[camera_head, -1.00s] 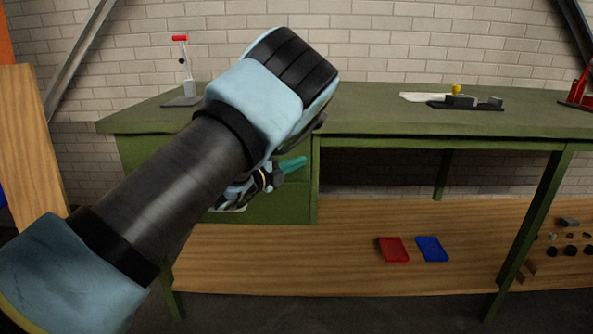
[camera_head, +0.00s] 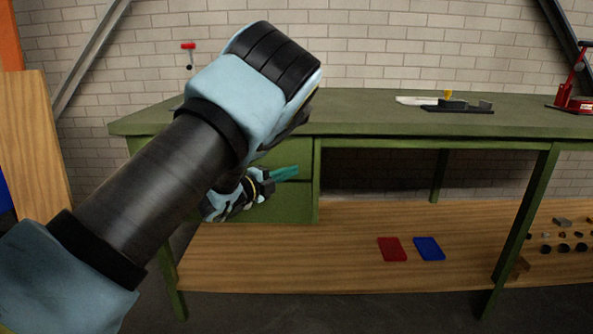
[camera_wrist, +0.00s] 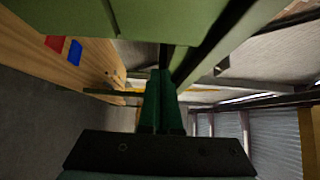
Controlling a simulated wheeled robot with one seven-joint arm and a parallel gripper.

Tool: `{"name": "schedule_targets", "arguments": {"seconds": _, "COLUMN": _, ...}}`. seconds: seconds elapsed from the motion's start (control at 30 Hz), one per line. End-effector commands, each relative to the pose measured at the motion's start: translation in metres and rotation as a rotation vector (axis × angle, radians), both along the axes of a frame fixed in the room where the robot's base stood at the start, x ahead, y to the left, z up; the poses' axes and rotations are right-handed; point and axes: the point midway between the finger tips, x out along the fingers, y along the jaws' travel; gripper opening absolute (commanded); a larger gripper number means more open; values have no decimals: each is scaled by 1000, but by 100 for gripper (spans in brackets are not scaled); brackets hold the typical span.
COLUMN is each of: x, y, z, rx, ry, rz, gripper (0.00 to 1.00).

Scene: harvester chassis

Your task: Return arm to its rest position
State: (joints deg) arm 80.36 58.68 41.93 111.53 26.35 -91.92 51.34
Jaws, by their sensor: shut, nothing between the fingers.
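My arm reaches up across the left of the head view and bends at the elbow. My gripper (camera_head: 290,172) shows below the elbow, in front of the green drawers of the workbench (camera_head: 360,112). Its teal fingers point right. In the wrist view my gripper (camera_wrist: 163,85) has both dark green fingers together with nothing between them. Part of the wrist is hidden behind the elbow in the head view.
A red tray (camera_head: 392,249) and a blue tray (camera_head: 429,248) lie on the low wooden shelf (camera_head: 330,270). A dark fixture (camera_head: 458,106) and a red press (camera_head: 573,95) stand on the benchtop. Small dark parts (camera_head: 564,248) sit at the lower right. A wooden panel (camera_head: 35,150) stands at left.

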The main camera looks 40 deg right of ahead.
Motion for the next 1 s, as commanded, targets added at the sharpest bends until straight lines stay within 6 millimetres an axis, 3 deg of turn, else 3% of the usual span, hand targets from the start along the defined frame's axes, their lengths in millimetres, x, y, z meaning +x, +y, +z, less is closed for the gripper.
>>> {"name": "schedule_targets", "arguments": {"seconds": 0.33, "x": -2, "y": 51, "z": 0, "rx": 0, "ry": 0, "rz": 1, "gripper": 0}}
{"name": "schedule_targets", "arguments": {"seconds": 0.73, "x": 3, "y": 63, "z": 1, "rx": 3, "ry": 10, "rz": 20, "gripper": 0}}
{"name": "schedule_targets", "arguments": {"seconds": 0.87, "x": 41, "y": 85, "z": 2, "rx": 27, "ry": 90, "rz": 157, "gripper": 0}}
{"name": "schedule_targets", "arguments": {"seconds": 1.0, "x": 111, "y": 144, "z": 0, "rx": 70, "ry": 294, "rz": 454, "gripper": 0}}
